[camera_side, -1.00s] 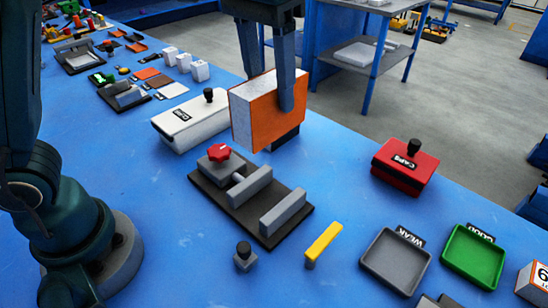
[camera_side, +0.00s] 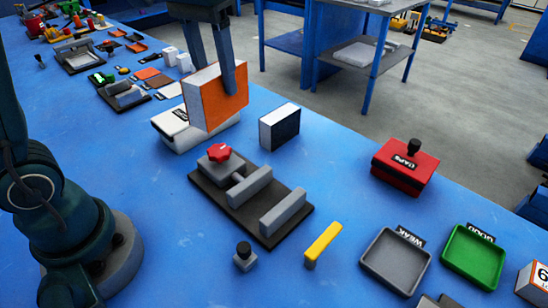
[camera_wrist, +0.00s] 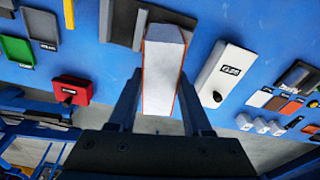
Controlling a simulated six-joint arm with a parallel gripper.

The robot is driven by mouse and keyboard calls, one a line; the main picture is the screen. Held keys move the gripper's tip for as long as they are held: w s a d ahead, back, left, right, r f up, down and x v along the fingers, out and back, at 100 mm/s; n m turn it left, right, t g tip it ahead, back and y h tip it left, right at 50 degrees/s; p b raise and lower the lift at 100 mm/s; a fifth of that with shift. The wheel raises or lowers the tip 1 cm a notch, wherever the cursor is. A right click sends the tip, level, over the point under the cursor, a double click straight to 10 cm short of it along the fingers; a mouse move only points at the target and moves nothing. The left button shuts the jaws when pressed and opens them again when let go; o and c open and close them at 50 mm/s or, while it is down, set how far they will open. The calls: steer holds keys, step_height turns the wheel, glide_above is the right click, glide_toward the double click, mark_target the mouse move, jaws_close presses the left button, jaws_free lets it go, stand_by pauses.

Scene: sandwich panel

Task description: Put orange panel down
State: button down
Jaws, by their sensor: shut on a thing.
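The orange panel (camera_side: 218,103) is a thick block with orange faces and a pale, whitish edge. My gripper (camera_side: 228,82) is shut on it and holds it upright. In the side view it hangs in front of the white box and hides part of it. In the wrist view the panel (camera_wrist: 161,75) lies between my two fingers, its whitish edge facing the camera. Its lower end cannot be clearly placed against the table.
A white and black block (camera_side: 279,127) stands alone on the blue table. The white lidded box (camera_side: 170,130) is behind the panel. A dark fixture with a red knob (camera_side: 240,192) is in front. A red box (camera_side: 400,172), grey tray (camera_side: 397,257) and green tray (camera_side: 474,253) are right.

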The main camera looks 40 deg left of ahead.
steer(key=a+f, duration=0.1)
steer(key=s+a+f+m, duration=0.1)
steer(key=a+f+m, duration=0.1)
steer(key=f, duration=0.1)
steer(key=shift+s+f, duration=0.1)
steer(key=shift+s, duration=0.15)
steer(key=shift+n, duration=0.9)
steer(key=d+r, duration=0.1)
steer(key=w+d+r, duration=0.1)
steer(key=r, duration=0.1)
steer(key=d+r, duration=0.1)
steer(key=shift+w+d+r, duration=0.2)
steer(key=shift+w+d, duration=0.15)
steer(key=shift+w, duration=0.05)
steer(key=d+r+m, duration=0.2)
steer(key=d, duration=0.7)
steer(key=shift+w+d, duration=0.15)
steer(key=shift+d, duration=0.2)
steer(key=shift+f, duration=0.15)
